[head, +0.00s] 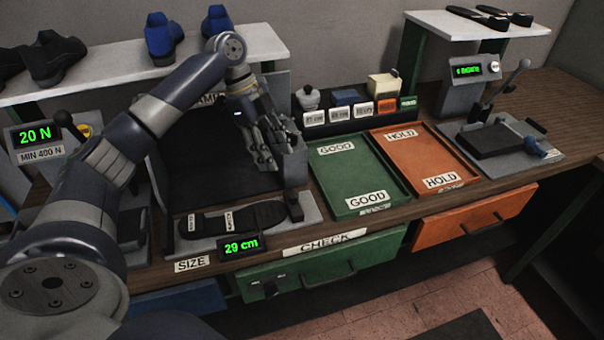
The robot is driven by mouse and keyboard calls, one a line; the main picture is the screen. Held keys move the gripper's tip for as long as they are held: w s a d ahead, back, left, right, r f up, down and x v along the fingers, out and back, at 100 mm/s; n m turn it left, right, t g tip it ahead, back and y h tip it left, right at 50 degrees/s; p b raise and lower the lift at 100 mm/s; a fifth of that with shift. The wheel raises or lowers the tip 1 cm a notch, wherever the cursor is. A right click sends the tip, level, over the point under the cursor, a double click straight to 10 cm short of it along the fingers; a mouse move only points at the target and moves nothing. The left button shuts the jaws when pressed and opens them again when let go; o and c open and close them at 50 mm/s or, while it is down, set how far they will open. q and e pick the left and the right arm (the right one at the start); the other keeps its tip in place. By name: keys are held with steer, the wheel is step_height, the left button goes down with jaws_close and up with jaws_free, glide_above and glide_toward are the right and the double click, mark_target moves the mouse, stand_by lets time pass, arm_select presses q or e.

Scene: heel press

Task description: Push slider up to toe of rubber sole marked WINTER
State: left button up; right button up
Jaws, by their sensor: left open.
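A dark rubber sole (255,216) lies flat on the grey size gauge (312,215) at the front of the bench. Small white labels show toward its left end; I cannot read them. A dark upright piece (294,206), which looks like the slider, stands at the gauge's right end, just past the sole's rounded right end. Any small gap between them is hard to judge. The gauge display (241,246) reads 29 cm. My left gripper (270,160) is open above and behind the sole, close to a grey block (293,168). My right gripper is out of view.
The green GOOD tray (335,183) and orange HOLD tray (412,162) lie right of the gauge. A lever device (510,140) stands at far right. A 20 N display (38,136) is at left. Shoes (162,35) sit on the back shelf.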

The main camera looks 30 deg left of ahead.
mark_target(290, 194)
arm_select(q)
steer(key=x, duration=0.2)
steer(key=p+x, duration=0.1)
steer(key=x, duration=0.4)
steer(key=shift+s+d+f, duration=0.1)
steer(key=shift+s+d, duration=0.05)
steer(key=shift+s, duration=0.2)
steer(key=shift+w+p+x, duration=0.25)
steer(key=shift+p+x, duration=0.2)
steer(key=shift+x, duration=0.7)
steer(key=shift+s+d+f, duration=0.1)
steer(key=shift+f, duration=0.35)
steer(key=c, duration=0.8)
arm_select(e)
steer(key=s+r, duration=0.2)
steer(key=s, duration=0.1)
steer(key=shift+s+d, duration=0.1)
